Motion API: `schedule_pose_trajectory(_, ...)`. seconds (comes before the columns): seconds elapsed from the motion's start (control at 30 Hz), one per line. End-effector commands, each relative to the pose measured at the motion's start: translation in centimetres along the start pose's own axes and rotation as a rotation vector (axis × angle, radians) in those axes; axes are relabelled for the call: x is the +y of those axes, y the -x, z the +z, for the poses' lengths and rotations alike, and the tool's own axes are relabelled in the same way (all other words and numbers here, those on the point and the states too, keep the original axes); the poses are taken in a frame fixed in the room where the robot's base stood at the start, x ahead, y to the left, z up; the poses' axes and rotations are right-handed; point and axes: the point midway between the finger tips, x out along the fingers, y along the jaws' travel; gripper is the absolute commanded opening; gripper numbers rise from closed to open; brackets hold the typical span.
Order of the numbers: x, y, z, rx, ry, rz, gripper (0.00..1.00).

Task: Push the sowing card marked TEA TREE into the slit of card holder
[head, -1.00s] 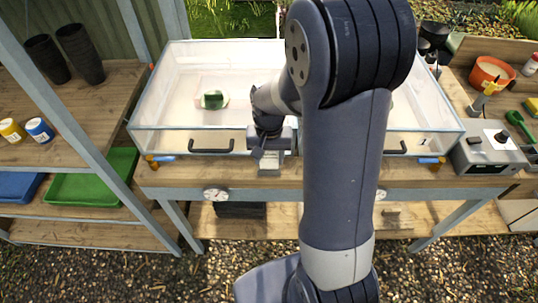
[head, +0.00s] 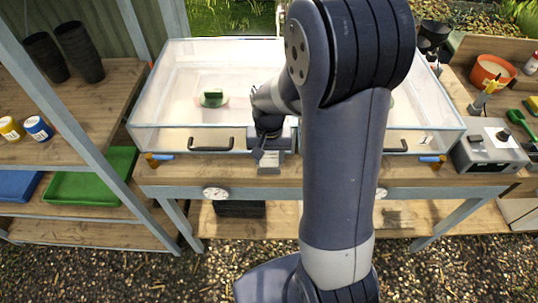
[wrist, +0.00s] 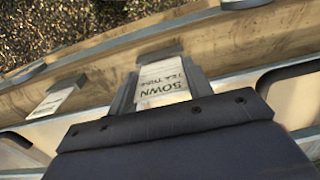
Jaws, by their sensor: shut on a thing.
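The white sowing card (wrist: 165,84), printed SOWN and TEA TREE, is between the two fingers of my gripper (wrist: 160,90) in the wrist view. My gripper is shut on it. In the head view the card (head: 268,158) shows small below my gripper, at the bench's front edge. A grey block (wrist: 159,58), seemingly the card holder, lies just beyond the card's far end. I cannot tell whether the card is in its slit. The block also shows in the head view (head: 269,171).
A second card (wrist: 50,102) stands at a similar dark block to the left in the wrist view. A clear-walled box (head: 165,142) with dark handles (head: 210,145) is just behind my gripper. A grey control box (head: 488,152) stands at the right.

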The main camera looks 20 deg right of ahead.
Motion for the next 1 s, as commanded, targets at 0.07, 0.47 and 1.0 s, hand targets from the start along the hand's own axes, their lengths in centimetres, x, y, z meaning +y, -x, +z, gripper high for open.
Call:
schedule_pose_trajectory(0.07,0.0,0.0,0.0,0.000,0.000,0.000,0.27)
schedule_pose_trajectory(0.47,0.0,-0.2,0.0,0.000,0.000,0.000,0.27)
schedule_pose_trajectory(1.0,0.0,-1.2,0.0,0.000,0.000,0.000,0.52)
